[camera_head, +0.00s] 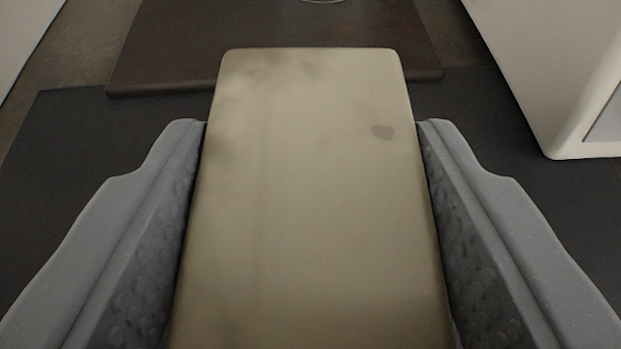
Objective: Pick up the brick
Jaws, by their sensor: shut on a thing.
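The brick (309,190) is a large beige block with rounded edges and a dark spot on its upper right face. It fills the middle of the view, and its near end is cut off by the bottom edge. My gripper (312,125) has one grey, textured finger on each side of the brick. Both fingers press against its sides, so the gripper is shut on the brick. The far end of the brick reaches out past the fingertips. The brick hides what lies below it, and I cannot tell how high it is above the surface.
A dark grey surface (75,150) lies below and on both sides. A brown board (165,50) lies beyond the brick, with part of a round rim at the top edge. A white box-like body (545,60) stands at the right. A pale object (22,30) is at the top left.

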